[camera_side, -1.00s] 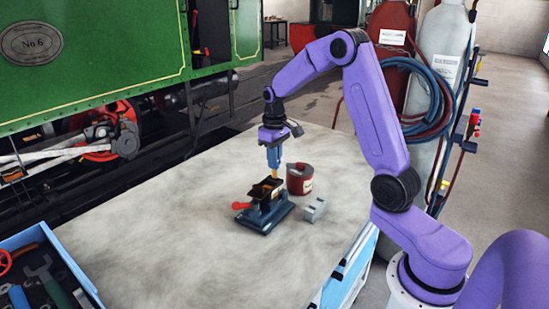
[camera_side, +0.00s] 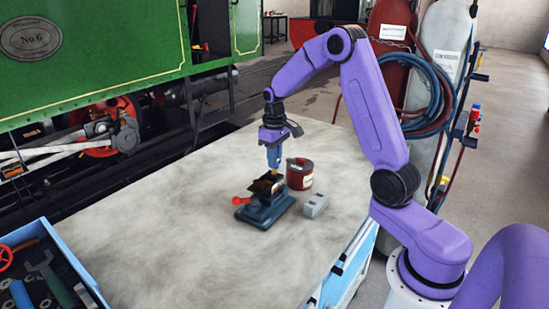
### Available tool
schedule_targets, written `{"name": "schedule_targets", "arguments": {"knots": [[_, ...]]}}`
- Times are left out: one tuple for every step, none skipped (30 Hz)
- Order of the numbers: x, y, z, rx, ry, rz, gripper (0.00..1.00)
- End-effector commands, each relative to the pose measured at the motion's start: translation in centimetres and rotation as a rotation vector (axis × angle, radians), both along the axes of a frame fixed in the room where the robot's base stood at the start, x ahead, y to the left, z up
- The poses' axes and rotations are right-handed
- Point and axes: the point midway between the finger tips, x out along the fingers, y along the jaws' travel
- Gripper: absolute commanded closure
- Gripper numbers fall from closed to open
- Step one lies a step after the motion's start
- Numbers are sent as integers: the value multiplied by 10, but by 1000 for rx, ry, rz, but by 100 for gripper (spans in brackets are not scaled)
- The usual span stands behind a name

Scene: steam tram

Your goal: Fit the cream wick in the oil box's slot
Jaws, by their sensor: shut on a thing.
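The oil box (camera_side: 262,188) is a small dark open box with a brownish inside, held in a blue vise (camera_side: 264,213) with a red handle (camera_side: 241,201) on the bench. My gripper (camera_side: 274,167) points straight down above the right rear part of the box. It is shut on the cream wick (camera_side: 274,172), a small yellowish bit that shows just below the fingertips. The wick's lower end is at the box's top; I cannot tell whether it is in the slot. The slot itself is too small to make out.
A red tin (camera_side: 300,174) stands close to the right of my gripper, and a grey block (camera_side: 315,206) lies right of the vise. A blue tool tray (camera_side: 75,262) is at the lower left. The bench (camera_side: 170,215) is clear on the left.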

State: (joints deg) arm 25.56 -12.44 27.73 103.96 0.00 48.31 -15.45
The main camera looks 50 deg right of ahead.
Motion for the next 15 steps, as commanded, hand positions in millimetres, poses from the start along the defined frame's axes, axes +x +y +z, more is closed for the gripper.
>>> {"name": "schedule_targets", "arguments": {"knots": [[0,0,0,0,0,0,100],[0,0,0,0,0,0,100],[0,0,0,0,0,0,100],[0,0,0,0,0,0,100],[0,0,0,0,0,0,100],[0,0,0,0,0,0,100],[0,0,-1,0,0,0,100],[0,0,-1,0,0,0,100],[0,0,-2,0,1,0,100],[0,0,-2,0,1,0,100],[0,0,-3,0,1,0,100],[0,0,-4,0,1,0,100],[0,0,-5,0,2,0,100],[0,0,-5,0,2,0,100],[0,0,-6,0,2,0,100]]}}
